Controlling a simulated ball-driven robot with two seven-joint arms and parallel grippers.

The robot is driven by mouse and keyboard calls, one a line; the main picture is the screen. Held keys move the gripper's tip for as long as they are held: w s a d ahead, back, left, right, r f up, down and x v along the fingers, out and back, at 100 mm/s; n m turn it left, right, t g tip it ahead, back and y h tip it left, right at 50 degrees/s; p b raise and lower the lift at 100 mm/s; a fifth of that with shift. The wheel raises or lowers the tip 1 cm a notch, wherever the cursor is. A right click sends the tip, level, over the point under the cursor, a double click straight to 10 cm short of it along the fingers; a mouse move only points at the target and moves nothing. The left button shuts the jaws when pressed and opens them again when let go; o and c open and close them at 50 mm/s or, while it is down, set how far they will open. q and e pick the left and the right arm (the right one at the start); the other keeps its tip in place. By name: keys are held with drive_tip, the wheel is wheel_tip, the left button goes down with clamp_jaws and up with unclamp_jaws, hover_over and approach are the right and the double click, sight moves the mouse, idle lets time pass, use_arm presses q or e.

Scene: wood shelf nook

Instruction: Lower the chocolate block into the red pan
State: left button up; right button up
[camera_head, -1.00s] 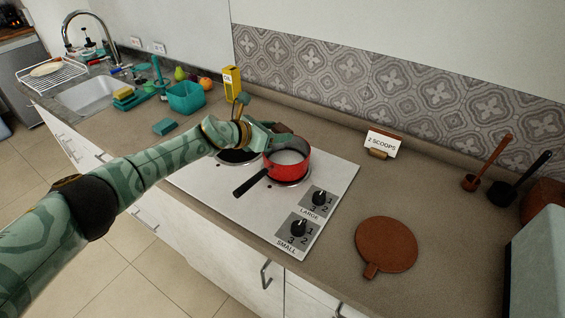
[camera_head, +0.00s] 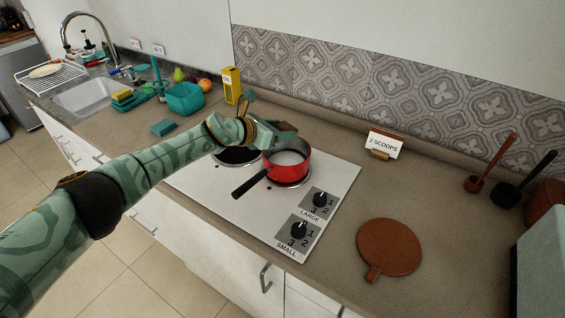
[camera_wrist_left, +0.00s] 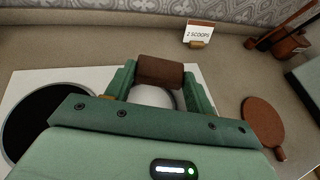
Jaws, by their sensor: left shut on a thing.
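The red pan (camera_head: 303,166) sits on the cooktop with a white content inside and its black handle pointing to the lower left. My left gripper (camera_head: 284,132) is over the pan's far side. In the left wrist view, my left gripper (camera_wrist_left: 160,78) is shut on the chocolate block (camera_wrist_left: 160,71), a dark brown block held crosswise between the two fingers. The white pan content shows below the block there, so the block appears above it. In the head view the block is mostly hidden by the gripper. My right gripper is not in view.
The white cooktop (camera_head: 246,208) has a dark burner left of the pan and knobs at its front right. A yellow oil box (camera_head: 231,86) stands behind my arm.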

use_arm(q)
drive_tip(key=shift+f+b, duration=2.7)
drive_tip(key=shift+f, duration=1.2)
drive_tip(key=shift+f, duration=0.15)
drive_tip(key=o, duration=1.1)
drive_tip(key=shift+c, duration=0.2)
drive_tip(key=shift+s+a, duration=0.1)
